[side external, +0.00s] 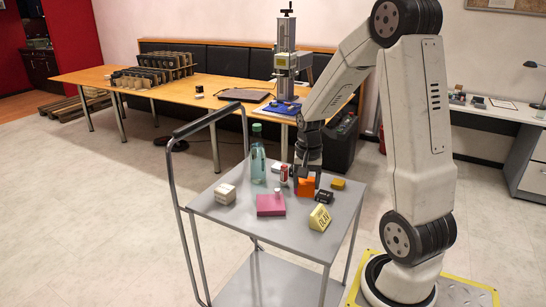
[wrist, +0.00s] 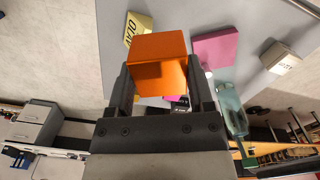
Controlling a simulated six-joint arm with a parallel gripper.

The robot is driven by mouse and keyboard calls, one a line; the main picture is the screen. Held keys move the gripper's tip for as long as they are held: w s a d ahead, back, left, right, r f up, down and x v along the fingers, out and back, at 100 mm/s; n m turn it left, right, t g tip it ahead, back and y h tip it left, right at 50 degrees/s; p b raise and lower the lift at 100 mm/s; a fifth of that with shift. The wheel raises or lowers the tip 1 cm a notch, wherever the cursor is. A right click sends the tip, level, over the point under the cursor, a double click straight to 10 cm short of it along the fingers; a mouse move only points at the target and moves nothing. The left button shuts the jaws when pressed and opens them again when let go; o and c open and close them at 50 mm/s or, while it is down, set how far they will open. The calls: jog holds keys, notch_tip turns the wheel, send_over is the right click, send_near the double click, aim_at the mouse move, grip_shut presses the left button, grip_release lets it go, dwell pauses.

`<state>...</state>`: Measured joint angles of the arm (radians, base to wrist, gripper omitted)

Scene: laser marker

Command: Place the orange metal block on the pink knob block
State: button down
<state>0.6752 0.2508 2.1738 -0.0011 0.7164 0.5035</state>
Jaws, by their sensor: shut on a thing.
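The orange metal block (side external: 305,187) is between the fingers of my gripper (side external: 306,182), over the right part of the grey cart top. In the wrist view the orange block (wrist: 158,62) fills the space between both fingers of my gripper (wrist: 161,85), which is shut on it. The pink knob block (side external: 270,205) lies flat on the cart to the left of and nearer than the held block. It also shows in the wrist view (wrist: 214,50), apart from the orange block. A pale knob shows at its edge. I cannot tell how high the orange block is above the cart.
On the cart (side external: 245,225) stand a green bottle (side external: 257,155), a small red-and-white can (side external: 284,175), a white box (side external: 225,193), a yellow lettered block (side external: 320,217), a black block (side external: 324,197) and a yellow block (side external: 338,184). The front of the cart top is clear.

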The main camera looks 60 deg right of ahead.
jog(key=w+d+f, duration=0.4)
jog(key=w, duration=0.3)
send_over(279, 205)
jog(key=f, duration=0.4)
jog(key=shift+s+a+f, duration=0.25)
jog(key=shift+s, duration=0.15)
jog(key=shift+w+d+f, duration=0.15)
jog(key=shift+w+f, duration=0.15)
jog(key=shift+f, duration=0.05)
jog(key=shift+w+d+f, duration=0.15)
jog(key=shift+w+f, duration=0.1)
jog(key=shift+f, duration=1.6)
jog(key=shift+f, duration=0.1)
grip_release()
